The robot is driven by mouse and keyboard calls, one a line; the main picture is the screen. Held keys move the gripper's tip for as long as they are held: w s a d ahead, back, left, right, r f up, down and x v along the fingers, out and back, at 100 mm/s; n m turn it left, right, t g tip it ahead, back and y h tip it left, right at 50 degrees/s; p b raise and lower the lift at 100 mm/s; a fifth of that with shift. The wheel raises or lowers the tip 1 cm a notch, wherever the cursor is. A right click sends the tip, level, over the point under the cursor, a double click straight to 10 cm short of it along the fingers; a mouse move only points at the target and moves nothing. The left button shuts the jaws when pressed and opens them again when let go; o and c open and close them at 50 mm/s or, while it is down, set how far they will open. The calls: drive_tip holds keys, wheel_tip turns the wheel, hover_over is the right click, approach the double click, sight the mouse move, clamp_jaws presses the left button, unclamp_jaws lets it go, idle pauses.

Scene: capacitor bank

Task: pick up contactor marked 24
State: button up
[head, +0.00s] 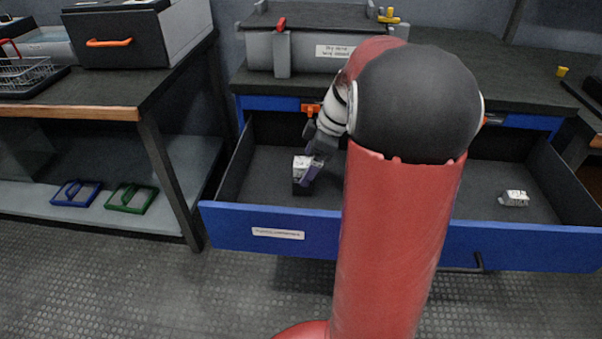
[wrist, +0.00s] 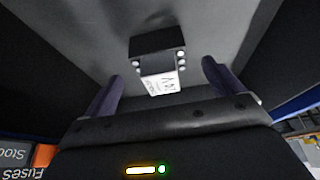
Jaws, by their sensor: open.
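A white-and-black contactor (head: 301,163) sits in the left part of the open blue drawer (head: 330,226). In the wrist view the same contactor (wrist: 162,86) has a white marked face and a dark body; its marking is upside down and too small to read surely. My gripper (head: 312,168) is down in the drawer at this contactor, with its purple finger beside it. In the wrist view my gripper (wrist: 162,74) is open, with one finger on each side of the contactor and gaps between. A second white contactor (head: 514,198) lies at the drawer's right; its marking is unreadable.
The drawer's front and side walls surround the gripper. Above it is a dark worktop (head: 520,85) with a grey box (head: 340,50). My red arm hides the drawer's middle.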

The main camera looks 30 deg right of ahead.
sight(301, 173)
drive_tip(key=x, duration=0.5)
drive_tip(key=shift+w+a, duration=0.15)
drive_tip(key=shift+a, duration=0.05)
drive_tip(key=shift+r, duration=0.1)
drive_tip(key=c, duration=1.3)
